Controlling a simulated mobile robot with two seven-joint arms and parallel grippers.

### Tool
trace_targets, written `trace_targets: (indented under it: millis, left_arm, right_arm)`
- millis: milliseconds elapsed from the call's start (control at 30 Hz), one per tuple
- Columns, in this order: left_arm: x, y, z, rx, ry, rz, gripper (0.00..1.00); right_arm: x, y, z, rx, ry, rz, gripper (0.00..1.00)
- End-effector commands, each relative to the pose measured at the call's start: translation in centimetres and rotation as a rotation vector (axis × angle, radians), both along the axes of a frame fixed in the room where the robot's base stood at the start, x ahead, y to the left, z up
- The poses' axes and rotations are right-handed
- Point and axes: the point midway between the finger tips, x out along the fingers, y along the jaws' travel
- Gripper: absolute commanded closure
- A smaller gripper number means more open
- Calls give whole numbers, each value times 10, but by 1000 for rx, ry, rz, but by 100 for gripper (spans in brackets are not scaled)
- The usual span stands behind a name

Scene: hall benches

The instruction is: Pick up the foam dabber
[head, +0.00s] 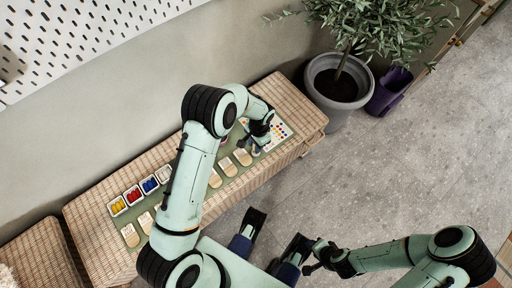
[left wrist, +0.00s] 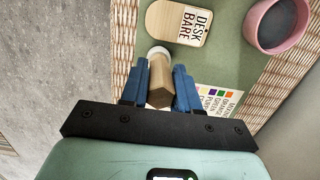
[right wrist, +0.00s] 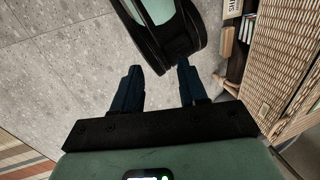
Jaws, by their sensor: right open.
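The foam dabber (left wrist: 160,82) has a wooden handle and a round white foam end. In the left wrist view it is between the two blue fingers of my left gripper (left wrist: 160,75), which press against the handle from both sides. The foam end is partly hidden behind the handle. I cannot tell whether it touches the green mat (left wrist: 228,12). In the head view my left gripper (head: 250,143) is over the far end of the wicker bench, and the dabber is not clear there. My right gripper (right wrist: 160,82) is open and empty, above the grey floor, away from the bench.
A pink cup (left wrist: 250,30) and a wooden "DESK BARE" tag (left wrist: 168,24) are near the dabber. A colour-dot card (head: 278,135) lies at the bench end. Several paint tubs (head: 134,195) and wooden tags line the mat. A potted tree (head: 335,85) stands beyond the bench.

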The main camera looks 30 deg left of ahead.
Motion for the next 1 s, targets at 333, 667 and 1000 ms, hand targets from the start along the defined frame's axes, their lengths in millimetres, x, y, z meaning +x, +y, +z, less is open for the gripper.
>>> trace_targets:
  millis: [333, 667, 1000]
  left_arm:
    - [0, 0, 0, 0, 0, 0, 100]
    - [1, 0, 10, 1, -1, 0, 100]
    - [1, 0, 82, 0, -6, 0, 100]
  right_arm:
    - [0, 0, 0, 0, 1, 0, 57]
    - [-3, 1, 3, 5, 8, 4, 57]
    - [-24, 12, 22, 31, 65, 28, 57]
